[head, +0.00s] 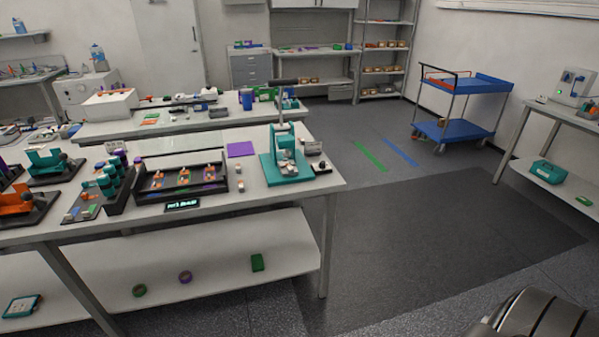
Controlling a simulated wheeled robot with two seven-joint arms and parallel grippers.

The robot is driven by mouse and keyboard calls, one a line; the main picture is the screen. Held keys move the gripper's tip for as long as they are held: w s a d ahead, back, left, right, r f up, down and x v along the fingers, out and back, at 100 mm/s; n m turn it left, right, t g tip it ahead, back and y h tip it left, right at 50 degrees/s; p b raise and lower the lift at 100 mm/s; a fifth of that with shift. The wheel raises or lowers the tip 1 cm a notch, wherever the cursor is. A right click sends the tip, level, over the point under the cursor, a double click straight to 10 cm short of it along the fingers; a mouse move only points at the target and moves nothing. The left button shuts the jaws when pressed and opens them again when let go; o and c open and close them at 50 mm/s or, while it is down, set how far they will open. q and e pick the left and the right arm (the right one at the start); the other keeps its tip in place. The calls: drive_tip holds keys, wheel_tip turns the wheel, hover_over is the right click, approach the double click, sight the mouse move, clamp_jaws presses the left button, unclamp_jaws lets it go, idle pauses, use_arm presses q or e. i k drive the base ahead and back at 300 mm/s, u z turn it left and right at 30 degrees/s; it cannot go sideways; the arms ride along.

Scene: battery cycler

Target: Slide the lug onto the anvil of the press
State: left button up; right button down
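A teal press (285,158) with a tall upright lever stands near the right end of the workbench. Its anvil is too small to make out clearly. I cannot pick out the lug for certain. Small pale pieces (240,186) lie on the bench left of the press, and a dark tray (222,188) holding several small orange and copper-coloured parts stands further left. Neither of my grippers is in view.
A blue cart (461,131) stands at the back right. The floor right of the bench is open.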

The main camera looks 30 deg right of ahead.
sight(290, 170)
drive_tip(key=z, duration=2.05)
drive_tip(key=i, duration=1.05)
drive_tip(key=u, duration=2.75)
